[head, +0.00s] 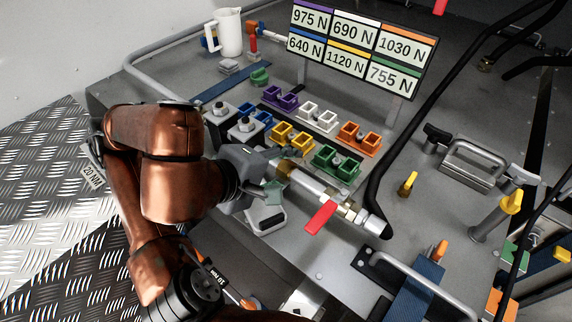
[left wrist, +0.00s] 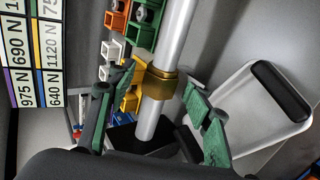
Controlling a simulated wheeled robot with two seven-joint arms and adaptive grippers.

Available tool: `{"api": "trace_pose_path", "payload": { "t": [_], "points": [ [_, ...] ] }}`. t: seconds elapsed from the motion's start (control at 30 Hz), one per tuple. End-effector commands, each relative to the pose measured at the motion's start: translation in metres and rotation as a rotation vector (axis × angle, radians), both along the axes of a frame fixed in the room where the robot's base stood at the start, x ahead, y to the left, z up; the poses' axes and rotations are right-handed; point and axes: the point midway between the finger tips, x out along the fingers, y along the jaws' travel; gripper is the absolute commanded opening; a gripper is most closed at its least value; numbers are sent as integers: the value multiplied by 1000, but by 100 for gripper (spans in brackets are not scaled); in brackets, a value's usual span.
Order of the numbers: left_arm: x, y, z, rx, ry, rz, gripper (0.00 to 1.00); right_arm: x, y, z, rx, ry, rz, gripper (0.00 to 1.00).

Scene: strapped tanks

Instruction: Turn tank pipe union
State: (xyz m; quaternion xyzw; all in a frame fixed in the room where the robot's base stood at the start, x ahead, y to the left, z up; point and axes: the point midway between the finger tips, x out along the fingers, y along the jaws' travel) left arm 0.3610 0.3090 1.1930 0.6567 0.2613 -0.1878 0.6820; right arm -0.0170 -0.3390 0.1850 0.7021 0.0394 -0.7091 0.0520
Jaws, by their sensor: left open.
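The brass pipe union (left wrist: 157,83) is a collar around a straight grey pipe (left wrist: 178,25) in the left wrist view. In the head view the union (head: 285,168) shows partly, beside my gripper, at the left end of the pipe (head: 312,185). My left gripper (head: 280,174) is open. In the left wrist view its green-padded fingers (left wrist: 152,100) stand on either side of the pipe and union, with gaps showing. Whether either finger touches the union cannot be told. My right gripper is not in view.
A red valve handle (head: 320,217) sits on the pipe's right part, by a black hose (head: 376,200). Several coloured brackets (head: 292,136) stand behind, below a label board (head: 360,48). A white pitcher (head: 230,32) is at the back left. A grey-white tray-like part (left wrist: 250,110) lies right in the wrist view.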

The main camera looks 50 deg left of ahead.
Motion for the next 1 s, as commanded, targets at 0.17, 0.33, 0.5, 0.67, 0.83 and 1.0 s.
{"api": "trace_pose_path", "payload": {
  "t": [0.17,0.33,0.5,0.67,0.83,1.0],
  "points": [
    [-10,-1,10,2,-3,0,46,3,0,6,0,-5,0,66],
    [-19,-2,17,2,-5,0,46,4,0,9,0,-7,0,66],
    [-28,-3,24,1,-4,1,46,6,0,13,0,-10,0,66],
    [-36,-4,30,1,-5,1,46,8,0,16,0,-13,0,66],
    [-45,-5,37,2,-5,0,46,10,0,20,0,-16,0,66],
    [-53,-6,43,1,-5,1,46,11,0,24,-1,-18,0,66]
  ]
}}
